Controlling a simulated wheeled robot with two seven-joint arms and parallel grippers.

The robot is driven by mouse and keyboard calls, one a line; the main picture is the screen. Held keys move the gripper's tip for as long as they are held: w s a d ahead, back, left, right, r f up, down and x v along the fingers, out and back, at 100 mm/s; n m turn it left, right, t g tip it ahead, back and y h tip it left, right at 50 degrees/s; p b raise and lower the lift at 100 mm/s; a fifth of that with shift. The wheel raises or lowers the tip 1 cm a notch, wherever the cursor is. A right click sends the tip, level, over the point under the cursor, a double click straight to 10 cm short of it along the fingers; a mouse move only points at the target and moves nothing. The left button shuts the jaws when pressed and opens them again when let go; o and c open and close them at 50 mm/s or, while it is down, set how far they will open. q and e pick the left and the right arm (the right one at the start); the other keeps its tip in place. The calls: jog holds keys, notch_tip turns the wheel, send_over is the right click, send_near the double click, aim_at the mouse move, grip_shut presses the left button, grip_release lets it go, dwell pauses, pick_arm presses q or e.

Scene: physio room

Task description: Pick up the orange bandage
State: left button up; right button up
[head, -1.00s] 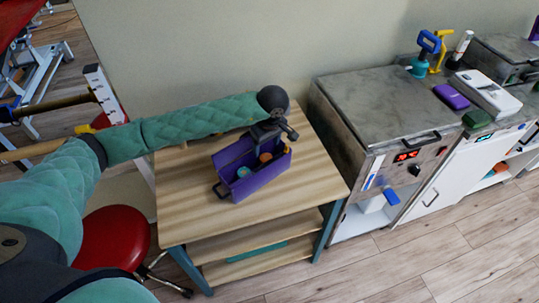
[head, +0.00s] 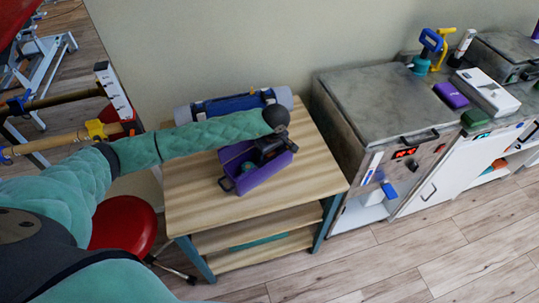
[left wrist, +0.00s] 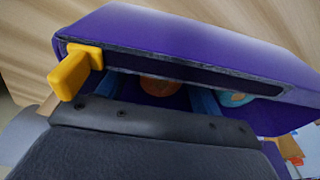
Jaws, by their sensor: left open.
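The orange bandage (left wrist: 160,85) is a round roll inside a purple box (head: 262,177). In the head view my left gripper (head: 266,152) is over the box and hides the bandage. In the left wrist view the gripper's blue fingers (left wrist: 165,94) show on either side of the orange roll, partly hidden by the gripper body. The gripper is open; I cannot tell whether it touches the roll. A teal roll (left wrist: 236,99) lies to the right, also in the box. My right gripper is not in view.
The box stands on a wooden table (head: 200,207) whose front is bare. A rolled mat with a blue holder (head: 238,103) lies at the table's back. A yellow latch (left wrist: 72,74) sticks out at the box rim. A red stool (head: 122,228) is at the left.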

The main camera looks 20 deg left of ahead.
pick_arm(q)
jog(key=shift+f, duration=0.1)
jog(key=shift+c, duration=0.5)
jog(key=c, duration=1)
jog(key=shift+o, duration=0.2)
